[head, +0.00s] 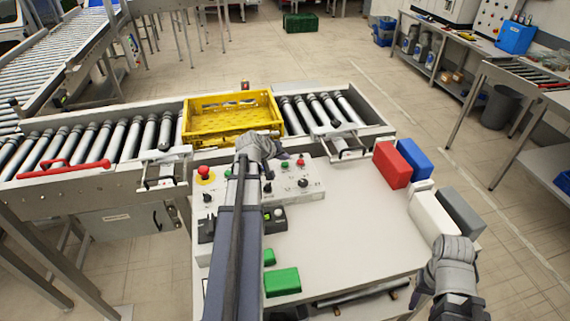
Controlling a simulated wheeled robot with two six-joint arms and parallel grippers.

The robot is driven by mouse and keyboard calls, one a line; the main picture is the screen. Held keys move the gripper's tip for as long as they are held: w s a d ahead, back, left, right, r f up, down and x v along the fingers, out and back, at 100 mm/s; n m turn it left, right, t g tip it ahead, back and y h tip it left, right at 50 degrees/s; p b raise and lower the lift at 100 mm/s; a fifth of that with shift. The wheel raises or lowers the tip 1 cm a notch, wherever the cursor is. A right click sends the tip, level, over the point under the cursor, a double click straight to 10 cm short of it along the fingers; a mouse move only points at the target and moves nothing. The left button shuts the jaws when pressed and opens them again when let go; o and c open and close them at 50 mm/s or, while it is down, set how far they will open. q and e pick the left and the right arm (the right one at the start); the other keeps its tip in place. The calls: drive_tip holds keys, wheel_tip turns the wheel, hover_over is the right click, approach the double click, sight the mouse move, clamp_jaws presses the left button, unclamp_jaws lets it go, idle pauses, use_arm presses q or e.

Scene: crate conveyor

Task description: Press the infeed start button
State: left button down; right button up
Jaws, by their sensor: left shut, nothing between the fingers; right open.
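A grey control panel (312,191) stands at the back of the white table, below the yellow crate. It carries a red mushroom button (203,172), a green button (284,164), a red button (300,162) and black knobs. I cannot read its labels, so I cannot tell which button is the infeed start. My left gripper (262,150) is shut and empty above the panel, just left of the green button. Its arm hides part of the panel, and contact cannot be seen. My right gripper (453,255) is open, by the table's right edge, away from the panel.
A yellow crate (232,137) sits on the roller conveyor (100,142) behind the panel. Red (391,166), blue (414,158), white (432,217) and grey (460,209) blocks line the table's right side. A green block (282,281) lies in front. The table middle is clear.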

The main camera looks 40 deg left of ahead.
use_arm(q)
drive_tip(key=shift+f, duration=0.15)
idle(0.5)
drive_tip(key=shift+f+b, duration=0.3)
drive_tip(key=shift+b, duration=0.15)
